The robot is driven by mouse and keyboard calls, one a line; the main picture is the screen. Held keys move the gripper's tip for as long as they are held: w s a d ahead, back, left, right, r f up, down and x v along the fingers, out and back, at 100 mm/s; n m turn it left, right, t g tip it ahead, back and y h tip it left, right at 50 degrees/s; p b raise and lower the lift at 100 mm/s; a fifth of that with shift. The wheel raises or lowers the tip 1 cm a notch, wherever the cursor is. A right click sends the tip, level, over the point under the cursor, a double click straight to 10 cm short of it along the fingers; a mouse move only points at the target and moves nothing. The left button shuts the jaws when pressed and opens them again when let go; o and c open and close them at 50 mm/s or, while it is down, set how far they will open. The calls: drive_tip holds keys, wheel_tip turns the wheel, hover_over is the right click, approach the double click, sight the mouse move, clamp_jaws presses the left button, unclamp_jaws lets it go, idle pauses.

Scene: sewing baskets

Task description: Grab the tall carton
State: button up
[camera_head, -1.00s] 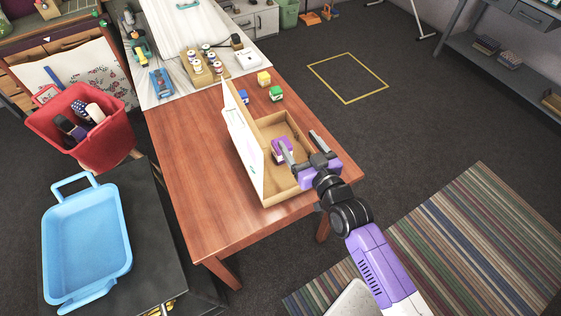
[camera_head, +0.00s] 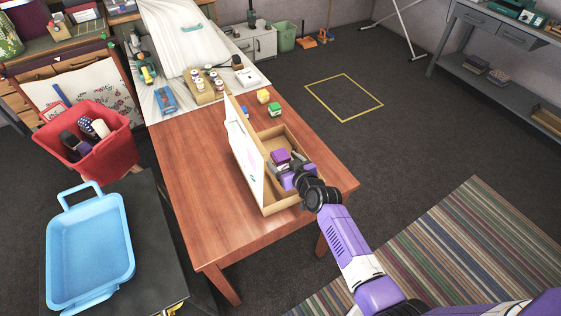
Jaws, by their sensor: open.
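A small purple carton (camera_head: 280,155) stands inside an open wooden box (camera_head: 266,143) on the brown table. It is the only carton I see in the box, and its lower part is hidden, so I cannot judge its height. My gripper (camera_head: 288,161) is open and reaches down into the box, right beside the carton. I cannot tell whether the fingers touch it or stand on both sides of it. Outside the box, behind it, are a yellow carton (camera_head: 263,96), a green carton (camera_head: 274,109) and a partly hidden blue one (camera_head: 246,112).
The box's white raised lid (camera_head: 243,150) stands on its left side. The wooden table (camera_head: 192,170) is clear left of the lid. A red bin (camera_head: 60,145) and a blue tray (camera_head: 62,245) lie to the left. A rack of jars (camera_head: 204,94) stands at the back.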

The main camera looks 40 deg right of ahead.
drive_tip(key=shift+x, duration=1.3)
drive_tip(key=shift+c, duration=0.2)
drive_tip(key=c, duration=1.4)
drive_tip(key=shift+r, duration=0.1)
drive_tip(key=shift+c, duration=0.8)
drive_tip(key=shift+r, duration=0.1)
